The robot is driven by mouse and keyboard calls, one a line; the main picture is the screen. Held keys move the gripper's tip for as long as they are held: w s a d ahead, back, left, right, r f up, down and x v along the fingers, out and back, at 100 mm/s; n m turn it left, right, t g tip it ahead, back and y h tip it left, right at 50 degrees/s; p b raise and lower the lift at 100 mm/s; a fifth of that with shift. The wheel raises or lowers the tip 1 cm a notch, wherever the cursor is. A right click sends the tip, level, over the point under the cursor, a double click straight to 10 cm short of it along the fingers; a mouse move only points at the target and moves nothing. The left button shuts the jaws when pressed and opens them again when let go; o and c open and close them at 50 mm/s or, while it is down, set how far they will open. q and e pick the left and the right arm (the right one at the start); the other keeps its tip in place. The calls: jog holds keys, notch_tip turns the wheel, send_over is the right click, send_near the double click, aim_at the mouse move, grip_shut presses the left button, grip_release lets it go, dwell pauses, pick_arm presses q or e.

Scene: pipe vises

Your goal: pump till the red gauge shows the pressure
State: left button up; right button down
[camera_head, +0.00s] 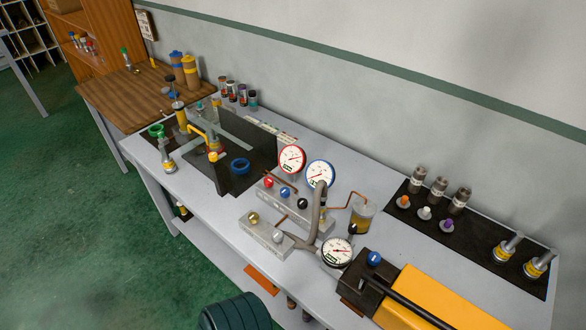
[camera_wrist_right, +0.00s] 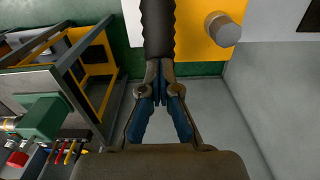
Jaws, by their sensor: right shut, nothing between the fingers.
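The red-rimmed gauge (camera_head: 292,159) stands upright on a grey valve block (camera_head: 300,205); its needle is too small to read. A blue-rimmed gauge (camera_head: 320,174) is beside it. A black-rimmed gauge (camera_head: 337,251) sits lower, near the pump. The yellow pump (camera_head: 440,294) lies at the bench's front right, with a long black lever (camera_head: 408,304) along it, cut off by the frame edge. In the right wrist view, my right gripper (camera_wrist_right: 161,82) is shut and empty. A black ribbed grip (camera_wrist_right: 158,28) appears just past its fingertips; I cannot tell whether they touch. My left gripper is not in view.
Red (camera_head: 268,183), blue (camera_head: 285,192) and black (camera_head: 302,203) knobs line the valve block. A grey hose (camera_head: 319,215) arches beside it. A black mat (camera_head: 470,236) holds several fittings. A dark ribbed round object (camera_head: 235,312) is below the bench front.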

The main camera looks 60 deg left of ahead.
jog(key=shift+d+f, duration=0.1)
jog(key=shift+f, duration=0.35)
jog(key=r+p, duration=0.2)
jog(key=r, duration=0.2)
jog(key=shift+a+r+p, duration=0.25)
jog(key=shift+r+p, duration=0.1)
jog(key=shift+p, duration=0.05)
notch_tip(320, 180, up, 7)
jog(key=a+p, duration=0.2)
jog(key=p, duration=0.2)
jog(key=shift+s+p, duration=0.35)
jog(key=shift+s, duration=0.05)
jog(key=shift+r, duration=0.2)
notch_tip(320, 180, up, 5)
jog(key=p, duration=0.3)
jog(key=shift+f, duration=0.1)
jog(key=shift+f, duration=0.1)
